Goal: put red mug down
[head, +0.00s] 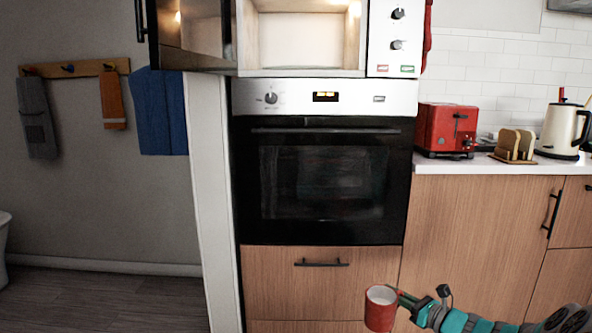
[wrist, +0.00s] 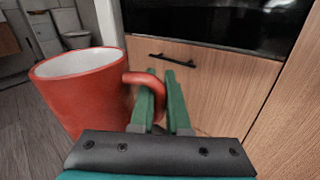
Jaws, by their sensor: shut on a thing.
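The red mug (head: 380,311) is at the lower right of the head view, upright, with a white inside. It also shows large at the left of the wrist view (wrist: 85,95), with its handle towards the fingers. My gripper (head: 402,297) is shut on the mug's handle. In the wrist view its green fingers (wrist: 166,98) hold the handle between them. The mug hangs in the air in front of the wooden drawers below the oven. No surface shows directly under it.
The open microwave (head: 305,38) sits above the black oven (head: 322,180). On the right, a white counter (head: 450,167) holds a red toaster (head: 446,128), a toast rack (head: 515,145) and a white kettle (head: 563,130). Open floor (head: 100,300) lies at the left.

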